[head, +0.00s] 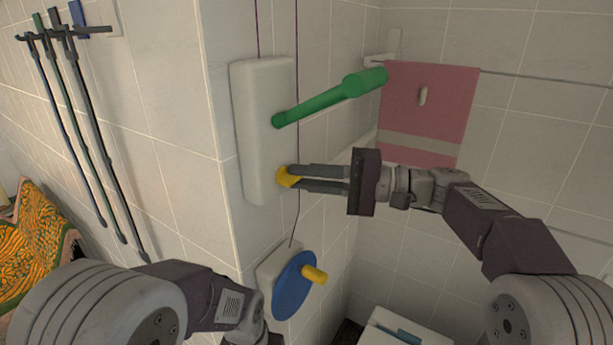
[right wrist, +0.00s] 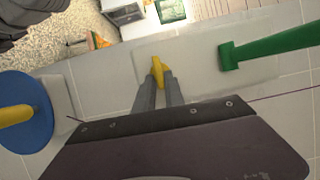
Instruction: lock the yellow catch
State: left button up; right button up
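The yellow catch (head: 287,178) is on the lower part of a white wall plate (head: 255,92). It also shows in the right wrist view (right wrist: 157,70), on the pale plate. My right gripper (head: 293,177) reaches in from the right. Its two grey fingers (right wrist: 160,84) lie on either side of the catch, close against it, with a narrow gap between them. The fingertips hide part of the catch. My left arm is at the bottom left of the head view, and its gripper is out of view.
A green lever (head: 325,102) sticks out from the same plate above my right gripper. A blue disc (head: 290,288) with a yellow knob (head: 314,274) is below. A pink towel (head: 430,105) hangs behind. Several poles (head: 88,130) hang at the left.

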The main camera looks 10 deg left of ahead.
jog(key=shift+o, duration=0.9)
jog(key=shift+a, duration=0.2)
jog(key=shift+d, duration=0.1)
jog(key=d, duration=0.9)
jog(key=shift+w+b, duration=0.2)
jog(key=shift+b, duration=0.2)
jog(key=shift+a, duration=0.1)
